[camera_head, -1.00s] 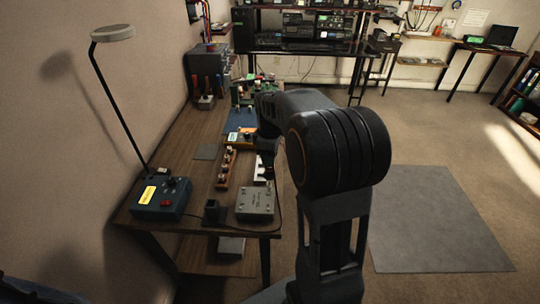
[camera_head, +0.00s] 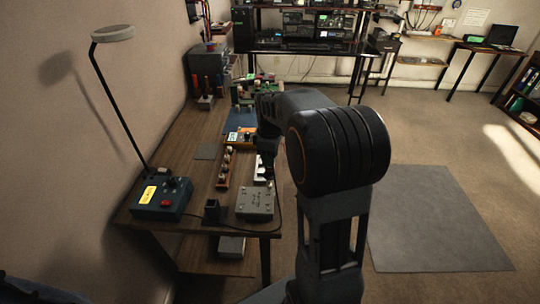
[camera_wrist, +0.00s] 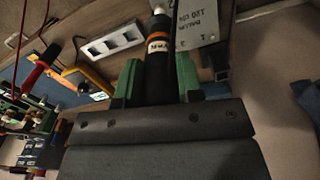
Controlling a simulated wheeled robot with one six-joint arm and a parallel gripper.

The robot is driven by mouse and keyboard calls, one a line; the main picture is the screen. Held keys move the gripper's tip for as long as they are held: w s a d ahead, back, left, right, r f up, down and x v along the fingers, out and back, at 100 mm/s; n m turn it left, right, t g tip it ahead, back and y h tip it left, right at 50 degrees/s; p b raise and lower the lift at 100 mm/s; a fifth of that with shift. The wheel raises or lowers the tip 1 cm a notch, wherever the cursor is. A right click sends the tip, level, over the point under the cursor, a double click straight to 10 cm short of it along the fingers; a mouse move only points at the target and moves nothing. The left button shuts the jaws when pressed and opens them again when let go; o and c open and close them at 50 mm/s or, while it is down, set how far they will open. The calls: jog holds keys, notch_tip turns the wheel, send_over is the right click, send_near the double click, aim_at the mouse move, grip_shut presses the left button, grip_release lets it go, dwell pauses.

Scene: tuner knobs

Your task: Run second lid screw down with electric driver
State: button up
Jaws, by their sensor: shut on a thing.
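My gripper (camera_wrist: 155,80) is shut on the electric driver (camera_wrist: 160,55), a dark cylinder with an orange ring and a pale label, between green finger pads in the wrist view. The driver's far end runs up to the top edge, so its bit and any screw under it are not visible. The grey box lid (camera_wrist: 197,22) with printed lettering lies just right of the driver. In the head view the grey box (camera_head: 255,203) lies near the bench's front edge. My gripper (camera_head: 267,160) is above the bench just behind it, partly hidden by my arm. Individual lid screws are too small to tell.
A pale tray with openings (camera_wrist: 112,42) and a yellow-framed meter (camera_wrist: 88,72) lie left of the driver. A blue control box (camera_head: 160,197), a black holder (camera_head: 212,210) and a wooden knob rack (camera_head: 224,168) share the bench. A lamp (camera_head: 113,34) stands at the left.

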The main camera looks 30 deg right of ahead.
jog(key=shift+f+b, duration=0.45)
jog(key=shift+f, duration=0.2)
dwell(0.9)
jog(key=shift+s+f+p, duration=0.1)
jog(key=shift+f+p, duration=0.15)
jog(key=shift+p, duration=0.05)
dwell(1.2)
jog(key=shift+r+p, duration=2.05)
jog(key=shift+r, duration=0.55)
